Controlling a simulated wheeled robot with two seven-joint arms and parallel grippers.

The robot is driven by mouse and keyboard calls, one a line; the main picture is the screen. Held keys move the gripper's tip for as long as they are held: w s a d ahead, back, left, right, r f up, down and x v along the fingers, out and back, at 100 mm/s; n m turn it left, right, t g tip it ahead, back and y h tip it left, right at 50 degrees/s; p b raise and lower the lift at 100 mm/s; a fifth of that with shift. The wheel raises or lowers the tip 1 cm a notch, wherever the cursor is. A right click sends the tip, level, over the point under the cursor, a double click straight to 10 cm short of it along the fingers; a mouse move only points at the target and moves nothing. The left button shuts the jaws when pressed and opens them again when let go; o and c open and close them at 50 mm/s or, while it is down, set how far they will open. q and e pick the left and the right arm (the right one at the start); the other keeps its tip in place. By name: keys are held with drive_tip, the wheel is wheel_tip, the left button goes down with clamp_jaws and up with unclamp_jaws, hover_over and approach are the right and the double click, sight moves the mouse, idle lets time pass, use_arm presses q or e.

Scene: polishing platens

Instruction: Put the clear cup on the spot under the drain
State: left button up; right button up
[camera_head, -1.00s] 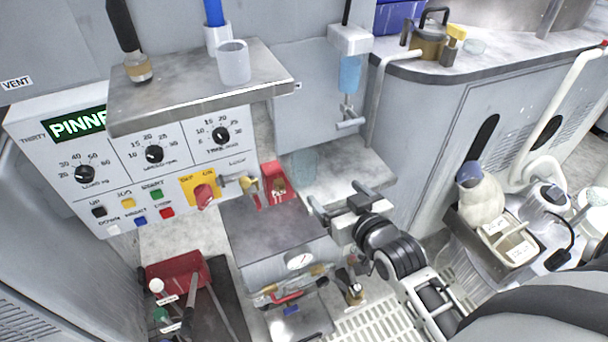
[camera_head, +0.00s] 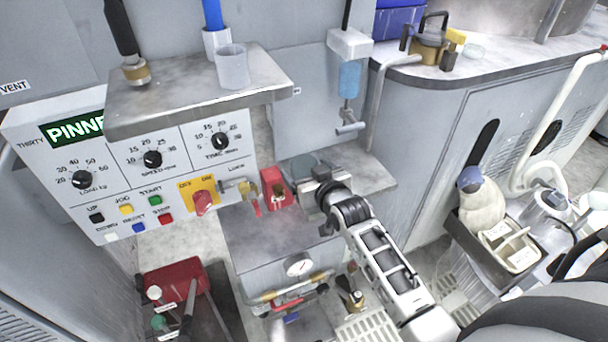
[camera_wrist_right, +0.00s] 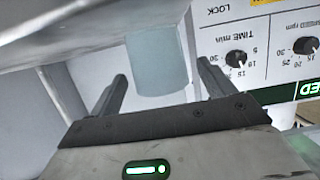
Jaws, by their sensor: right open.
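The clear cup (camera_head: 303,163) stands on the lower ledge below the upper shelf, partly hidden by my right gripper (camera_head: 311,180). In the right wrist view the pale, see-through cup (camera_wrist_right: 158,62) shows between the two spread fingers of my gripper (camera_wrist_right: 161,76). I cannot tell whether a finger touches it. The drain (camera_head: 349,126) is a small metal spout on the grey wall panel, under a blue bottle (camera_head: 349,80), to the right of the cup. The spot under it is hard to make out. My left gripper is not in view.
A white cup (camera_head: 232,67) stands on the upper shelf (camera_head: 180,95). A red block (camera_head: 274,190) sits just left of the clear cup. The ledge (camera_head: 366,172) is bare right of my gripper. A control panel (camera_head: 120,165) with knobs is at left.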

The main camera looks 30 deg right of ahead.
drive_tip(key=c, duration=1.1)
drive_tip(key=shift+c, duration=0.2)
